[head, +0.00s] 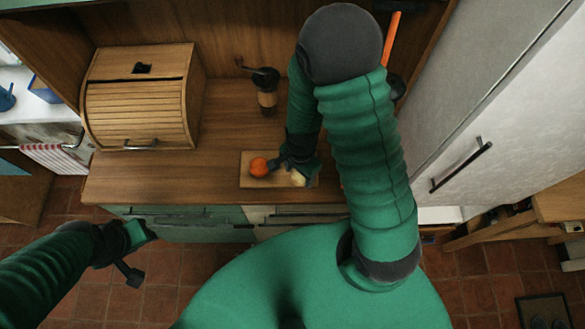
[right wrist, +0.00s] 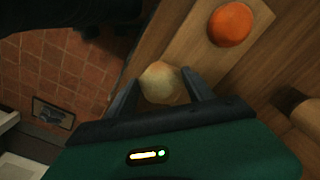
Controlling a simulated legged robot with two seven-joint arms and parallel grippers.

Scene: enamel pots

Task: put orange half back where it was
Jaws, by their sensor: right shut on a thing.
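An orange round piece (head: 258,167) lies on the left part of a small wooden board (head: 247,182); it also shows at the top of the right wrist view (right wrist: 230,25). I cannot tell whether it is a half or a whole fruit. My right gripper (head: 294,170) is at the right part of the board. In the right wrist view its fingers (right wrist: 168,88) are shut on a pale yellowish round thing (right wrist: 160,80), which also shows in the head view (head: 298,179). My left gripper (head: 138,254) is open and empty, in front of the counter.
A wooden bread box (head: 140,105) stands at the counter's left. A coffee grinder (head: 266,90) stands behind the board. The counter (head: 215,150) is clear between box and board. A pale cabinet with a handle (head: 462,165) rises at the right.

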